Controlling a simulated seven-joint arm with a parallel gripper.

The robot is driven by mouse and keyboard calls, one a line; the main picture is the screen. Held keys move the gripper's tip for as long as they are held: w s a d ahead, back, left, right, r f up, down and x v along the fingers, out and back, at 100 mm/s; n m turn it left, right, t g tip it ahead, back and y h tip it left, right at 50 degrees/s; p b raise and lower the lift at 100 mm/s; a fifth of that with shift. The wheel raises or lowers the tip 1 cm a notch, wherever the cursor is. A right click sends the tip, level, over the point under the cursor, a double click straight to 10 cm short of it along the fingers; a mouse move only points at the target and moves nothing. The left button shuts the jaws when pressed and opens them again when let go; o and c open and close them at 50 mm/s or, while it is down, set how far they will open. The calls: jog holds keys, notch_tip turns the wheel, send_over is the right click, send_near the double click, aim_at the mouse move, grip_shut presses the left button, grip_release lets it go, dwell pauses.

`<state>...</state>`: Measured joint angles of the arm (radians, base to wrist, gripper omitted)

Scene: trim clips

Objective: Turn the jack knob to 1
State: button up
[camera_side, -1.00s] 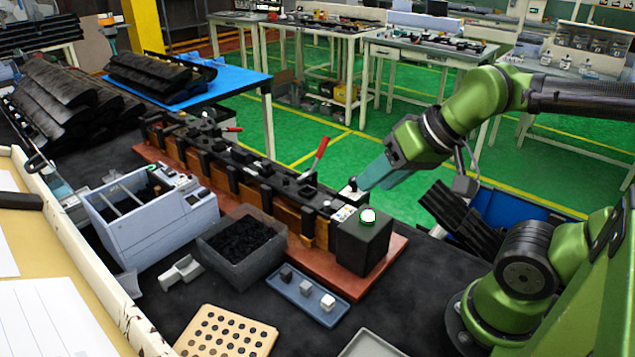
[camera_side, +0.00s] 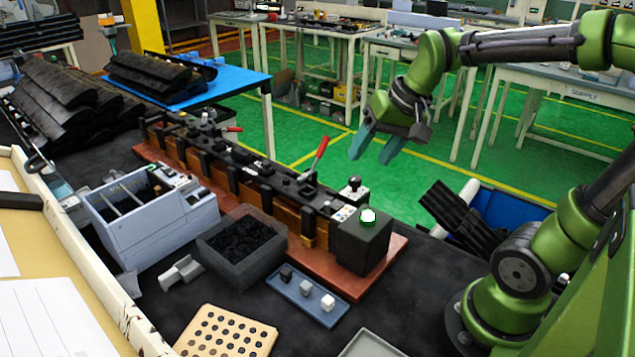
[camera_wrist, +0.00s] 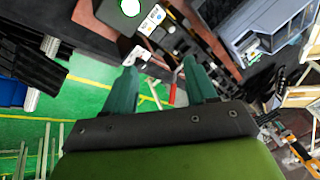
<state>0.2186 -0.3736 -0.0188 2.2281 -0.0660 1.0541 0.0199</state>
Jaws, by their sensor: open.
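The jack knob, a small black knob on a white plate (camera_side: 353,188), stands at the right end of the long black fixture (camera_side: 262,175). Its setting is too small to read. In the wrist view the white plate (camera_wrist: 139,54) shows just beyond the left fingertip. My gripper (camera_side: 376,152) is open and empty, with teal fingers apart. It hangs above and a little right of the fixture, clear of the knob. The fingers also show in the wrist view (camera_wrist: 160,72), with a gap between them.
A red-handled lever (camera_side: 319,158) rises from the fixture left of my gripper. In front are a blue-grey tray of small blocks (camera_side: 300,310) and a grey bin (camera_side: 215,262). Black strips (camera_side: 455,215) lean at right.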

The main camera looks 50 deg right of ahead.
aim_at(355, 178)
jog(key=w+d+r+m+g+y, duration=0.25)
jog(key=w+d+m, duration=0.2)
jog(key=d, duration=0.25)
jog(key=w+d+r+m+g+y, duration=0.1)
jog(key=w+d+m+g, duration=0.2)
jog(key=d+m, duration=0.3)
jog(key=shift+t, duration=0.25)
jog(key=x, duration=1.6)
jog(key=shift+d+f, duration=0.1)
jog(key=shift+d, duration=0.05)
jog(key=shift+c, duration=0.2)
jog(key=c, duration=1)
jog(key=shift+w+n, duration=0.1)
jog(key=shift+n, duration=0.15)
